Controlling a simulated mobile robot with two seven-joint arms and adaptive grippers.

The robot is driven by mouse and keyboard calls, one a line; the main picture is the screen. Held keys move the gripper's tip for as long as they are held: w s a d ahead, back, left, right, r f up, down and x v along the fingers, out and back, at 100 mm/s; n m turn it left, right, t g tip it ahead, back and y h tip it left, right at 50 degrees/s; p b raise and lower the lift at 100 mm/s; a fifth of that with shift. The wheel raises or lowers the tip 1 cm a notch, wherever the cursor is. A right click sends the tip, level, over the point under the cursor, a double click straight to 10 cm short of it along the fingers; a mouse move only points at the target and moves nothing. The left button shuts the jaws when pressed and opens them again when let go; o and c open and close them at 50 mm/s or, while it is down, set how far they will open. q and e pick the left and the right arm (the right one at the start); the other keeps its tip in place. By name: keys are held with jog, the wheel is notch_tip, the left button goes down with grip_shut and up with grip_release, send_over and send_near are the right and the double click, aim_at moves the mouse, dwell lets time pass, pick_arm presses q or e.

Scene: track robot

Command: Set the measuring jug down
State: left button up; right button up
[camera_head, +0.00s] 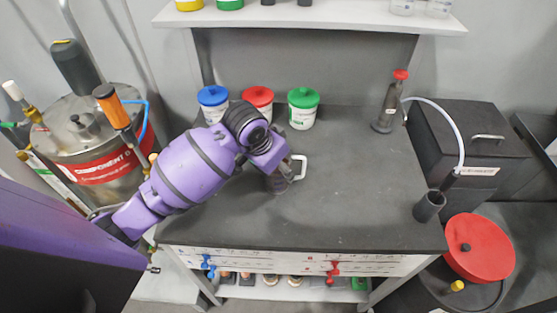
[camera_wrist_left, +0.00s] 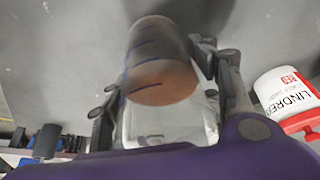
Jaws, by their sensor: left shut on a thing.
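The measuring jug (camera_head: 278,184) is over the middle of the dark bench top, mostly hidden under my left gripper (camera_head: 277,166). Its pale handle (camera_head: 299,168) sticks out to the right. In the left wrist view the jug (camera_wrist_left: 162,65) shows as a brown-filled cylinder with dark graduation marks and a clear part nearer the camera. My left gripper (camera_wrist_left: 168,88) has a finger on either side of it and is shut on it. I cannot tell whether the jug's base touches the bench. My right gripper is not in view.
Blue-, red- and green-lidded tubs (camera_head: 213,105) stand at the back of the bench (camera_head: 350,210). A red-capped bottle (camera_head: 388,105) stands at back right, and a dark cup (camera_head: 429,206) at the right edge. The bench right of the jug is clear. A shelf (camera_head: 330,17) hangs above.

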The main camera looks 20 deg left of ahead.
pick_arm(q)
jog(key=shift+s+r, duration=0.15)
jog(key=shift+s, duration=0.05)
jog(key=shift+s+d, duration=0.15)
jog(key=shift+s, duration=0.05)
jog(key=o, duration=1.2)
jog(key=shift+f, duration=0.2)
jog(key=o, duration=0.5)
jog(key=shift+w, duration=0.1)
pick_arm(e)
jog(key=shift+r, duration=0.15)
pick_arm(q)
jog(key=shift+r, duration=0.1)
